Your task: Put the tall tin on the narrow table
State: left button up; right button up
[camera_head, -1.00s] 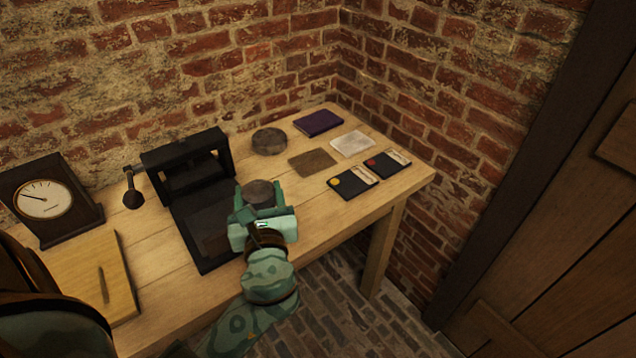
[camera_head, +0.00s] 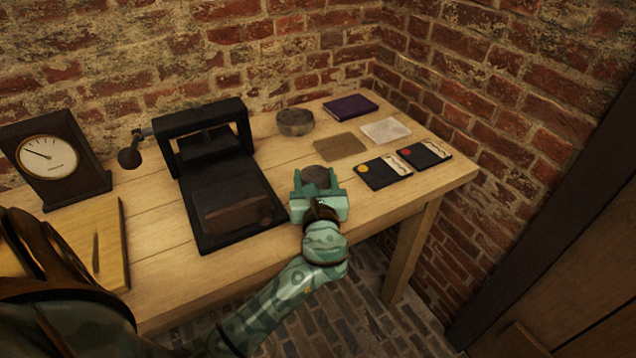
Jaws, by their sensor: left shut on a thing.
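My left gripper (camera_head: 317,188) is shut on a round dark-topped tin (camera_head: 316,174), above or at the front edge of the wooden table (camera_head: 160,222). The gripper hides most of the tin's side, so I cannot tell its height or whether it touches the table. Another round grey tin (camera_head: 295,121) stands upright on the table near the back wall, apart from the gripper. My right gripper is not in view.
A black press (camera_head: 220,150) stands left of the gripper. A purple book (camera_head: 350,106), brown cloth (camera_head: 339,146), pale cloth (camera_head: 386,130) and two dark cards (camera_head: 380,174) (camera_head: 425,153) lie to the right.

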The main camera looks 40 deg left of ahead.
pick_arm(q)
jog(key=shift+s+r, duration=0.1)
jog(key=shift+r, duration=0.05)
jog(key=o, duration=1.1)
jog(key=shift+c, duration=0.2)
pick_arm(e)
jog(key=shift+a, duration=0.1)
pick_arm(q)
jog(key=shift+d, duration=0.1)
jog(key=p+v, duration=0.3)
jog(key=v, duration=0.8)
jog(key=shift+s+r, duration=0.1)
jog(key=shift+s+d, duration=0.25)
jog(key=shift+d, duration=0.05)
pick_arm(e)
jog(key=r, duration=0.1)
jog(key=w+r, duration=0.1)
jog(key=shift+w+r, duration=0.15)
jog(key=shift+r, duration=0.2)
